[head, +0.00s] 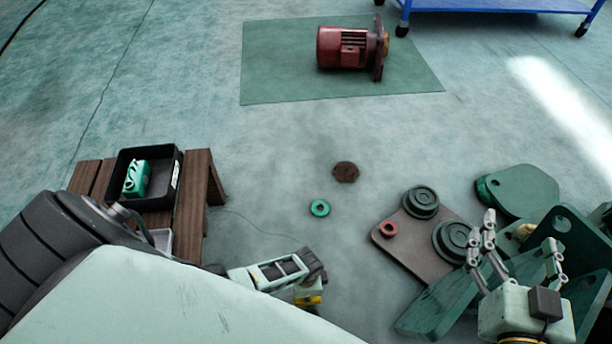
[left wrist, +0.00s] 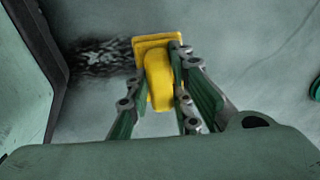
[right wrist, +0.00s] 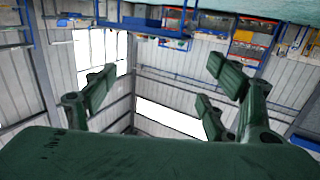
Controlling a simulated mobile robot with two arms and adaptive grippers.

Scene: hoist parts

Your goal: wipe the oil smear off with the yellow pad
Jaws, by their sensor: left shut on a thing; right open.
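The yellow pad (left wrist: 158,70) is gripped between the fingers of my left gripper (left wrist: 172,85) in the left wrist view. In the head view, part of the pad (head: 310,299) shows below my left gripper (head: 308,278), low over the floor. The oil smear (left wrist: 103,58) is a dark, streaky patch on the floor, just left of the pad in the left wrist view. I cannot tell whether the pad touches the floor. My arm hides the smear in the head view. My right gripper (head: 515,240) is open and empty, with its fingers raised.
Green hoist parts (head: 440,310) and a brown plate (head: 405,250) lie right. A green ring (head: 320,208) and a rusty disc (head: 345,172) lie mid-floor. A red motor (head: 342,48) sits behind.

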